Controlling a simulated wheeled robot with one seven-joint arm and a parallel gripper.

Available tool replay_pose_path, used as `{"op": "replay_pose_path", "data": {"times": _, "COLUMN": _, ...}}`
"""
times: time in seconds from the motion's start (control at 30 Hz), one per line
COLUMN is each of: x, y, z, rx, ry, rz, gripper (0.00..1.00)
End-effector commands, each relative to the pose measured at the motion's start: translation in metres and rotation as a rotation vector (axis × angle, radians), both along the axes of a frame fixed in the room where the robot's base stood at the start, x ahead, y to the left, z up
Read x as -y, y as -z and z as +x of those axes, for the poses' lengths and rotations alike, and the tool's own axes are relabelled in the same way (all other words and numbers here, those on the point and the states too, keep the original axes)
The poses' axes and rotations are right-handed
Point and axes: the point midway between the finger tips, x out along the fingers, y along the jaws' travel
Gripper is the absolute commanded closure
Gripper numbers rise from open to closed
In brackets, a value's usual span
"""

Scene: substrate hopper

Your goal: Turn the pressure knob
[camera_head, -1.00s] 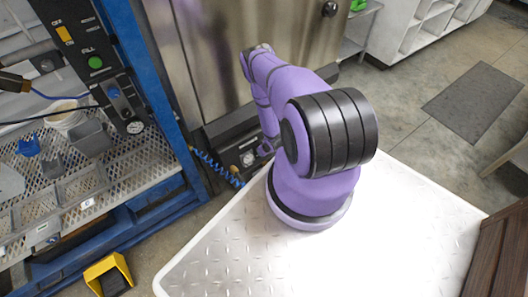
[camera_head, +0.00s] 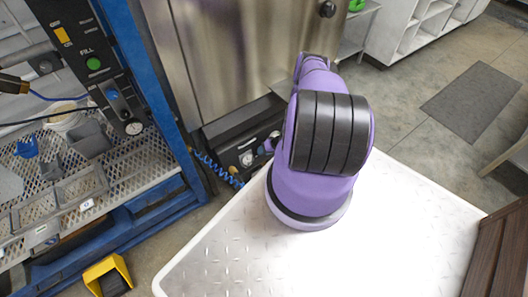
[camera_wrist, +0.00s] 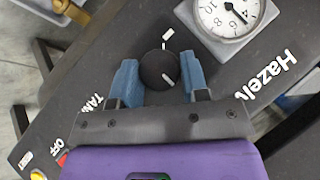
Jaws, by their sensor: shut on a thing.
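The black round pressure knob (camera_wrist: 158,70) sits on a dark panel (camera_wrist: 100,30) in the wrist view. It has a white pointer mark on its lower right part, and another white mark is on the panel just above it. My gripper (camera_wrist: 159,64) has one blue finger on each side of the knob and is shut on it. In the head view my arm hides the knob, and only a little of my gripper (camera_head: 268,146) shows beside the dark panel (camera_head: 236,140).
A white round gauge (camera_wrist: 230,14) is up and right of the knob; it also shows in the head view (camera_head: 246,158). A red button (camera_wrist: 62,159) labelled OFF is lower left. A blue coiled hose (camera_head: 215,168) hangs left of the panel. A blue-framed rack (camera_head: 160,90) stands at left.

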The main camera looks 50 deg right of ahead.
Motion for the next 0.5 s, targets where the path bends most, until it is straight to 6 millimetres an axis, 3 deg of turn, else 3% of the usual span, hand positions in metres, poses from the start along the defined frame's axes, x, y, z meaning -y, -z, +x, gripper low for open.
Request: {"op": "replay_pose_path", "data": {"times": 0.5, "x": 0.0017, "y": 0.0030, "z": -0.0027, "rx": 0.065, "ry": 0.093, "rz": 0.281, "gripper": 0.82}}
